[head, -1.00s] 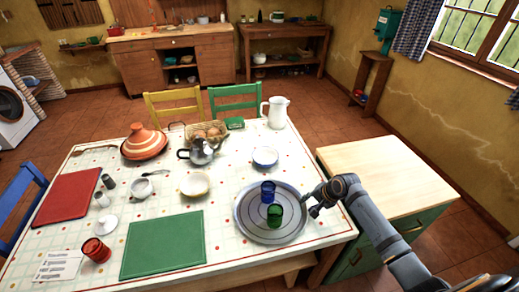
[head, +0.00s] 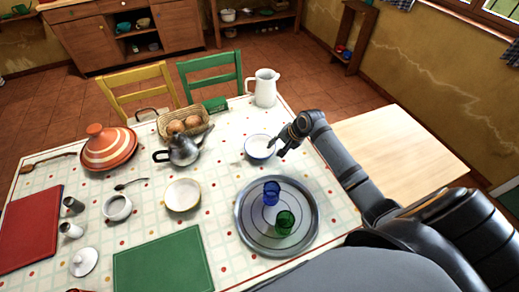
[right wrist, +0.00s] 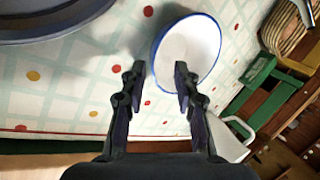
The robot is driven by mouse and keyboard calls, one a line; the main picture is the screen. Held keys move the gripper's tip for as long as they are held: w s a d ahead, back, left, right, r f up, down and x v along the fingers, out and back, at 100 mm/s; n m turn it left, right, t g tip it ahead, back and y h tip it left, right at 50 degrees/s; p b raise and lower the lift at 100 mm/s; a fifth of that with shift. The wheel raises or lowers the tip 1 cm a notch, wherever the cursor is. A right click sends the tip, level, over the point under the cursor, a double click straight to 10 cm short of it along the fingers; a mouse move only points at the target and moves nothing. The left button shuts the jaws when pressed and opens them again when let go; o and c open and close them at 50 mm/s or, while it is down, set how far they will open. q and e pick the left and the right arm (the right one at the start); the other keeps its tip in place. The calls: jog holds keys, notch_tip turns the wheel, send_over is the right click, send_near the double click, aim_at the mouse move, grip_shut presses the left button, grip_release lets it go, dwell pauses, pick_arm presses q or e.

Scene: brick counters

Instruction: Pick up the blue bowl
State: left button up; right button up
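The blue bowl (head: 260,146), white inside with a blue rim, stands upright on the table behind the round tray. My right gripper (head: 280,148) is at the bowl's right side in the head view. In the right wrist view its two fingers (right wrist: 159,72) are spread apart with nothing held between them. The bowl (right wrist: 188,48) lies just beyond the fingertips there, and one fingertip overlaps its near rim in the picture. I cannot tell whether it touches. My left gripper is not in view.
A round metal tray (head: 246,236) holds a blue cup (head: 271,192) and a green cup (head: 284,223). A wooden-topped counter (head: 400,150) is at right.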

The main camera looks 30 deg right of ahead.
aim_at(272, 152)
jog(key=shift+x, duration=0.85)
jog(key=x, duration=0.4)
jog(key=shift+s+d+f, duration=0.1)
jog(key=shift+d, duration=0.3)
jog(key=shift+w+a+f, duration=0.1)
jog(key=shift+w+f, duration=0.15)
jog(key=shift+f, duration=0.15)
jog(key=shift+s, duration=0.1)
jog(key=c, duration=0.3)
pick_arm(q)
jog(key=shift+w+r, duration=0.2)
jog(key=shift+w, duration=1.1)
pick_arm(e)
grip_shut()
